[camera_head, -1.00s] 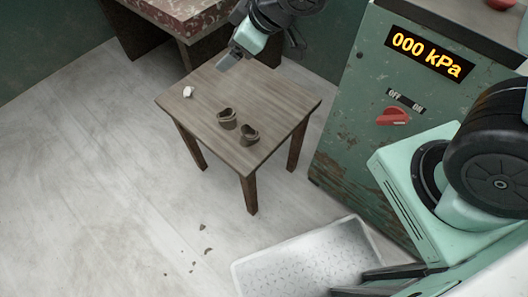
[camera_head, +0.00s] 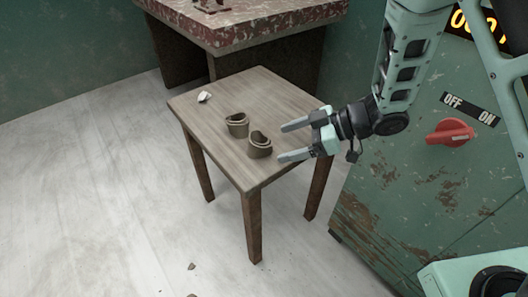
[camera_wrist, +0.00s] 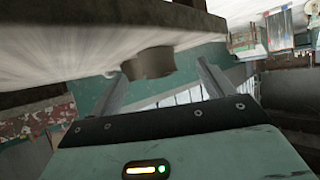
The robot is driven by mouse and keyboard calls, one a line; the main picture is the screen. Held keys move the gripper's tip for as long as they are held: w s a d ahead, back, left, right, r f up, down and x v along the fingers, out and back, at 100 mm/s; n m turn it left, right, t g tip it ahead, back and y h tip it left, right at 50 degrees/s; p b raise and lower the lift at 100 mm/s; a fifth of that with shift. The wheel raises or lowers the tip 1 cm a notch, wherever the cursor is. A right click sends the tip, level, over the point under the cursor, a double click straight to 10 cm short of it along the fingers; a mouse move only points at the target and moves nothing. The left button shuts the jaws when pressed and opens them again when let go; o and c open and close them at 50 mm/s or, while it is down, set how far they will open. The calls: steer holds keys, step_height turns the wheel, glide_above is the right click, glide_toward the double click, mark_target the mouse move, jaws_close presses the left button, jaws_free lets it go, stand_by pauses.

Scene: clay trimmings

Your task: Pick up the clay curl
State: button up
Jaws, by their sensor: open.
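Two brown clay curls stand on a small wooden table (camera_head: 215,120). One curl (camera_head: 237,126) is nearer the table's middle; the other curl (camera_head: 260,147) is closer to the right front edge. My gripper (camera_head: 282,143) is open and empty at the table's right side, its two fingers pointing left. The nearer curl is just beyond the fingertips, and I see no contact. In the wrist view one curl (camera_wrist: 152,62) shows between the open fingers, with the table (camera_wrist: 90,40) tilted across the upper left; the other curl is not distinguishable there.
A small white lump (camera_head: 205,96) lies near the table's left corner. A green cabinet (camera_head: 400,190) with a red knob (camera_head: 450,132) stands close on the right. A stone-topped bench (camera_head: 245,30) is behind. Floor at left is mostly clear, with dark scraps in front.

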mark_target(266, 144)
steer(key=b+x, duration=0.1)
steer(key=x, duration=0.3)
steer(key=b+x, duration=0.1)
steer(key=x, duration=0.1)
steer(key=shift+w+a+r+b, duration=0.2)
steer(key=shift+w+r+b, duration=0.05)
steer(key=shift+r+b, duration=0.05)
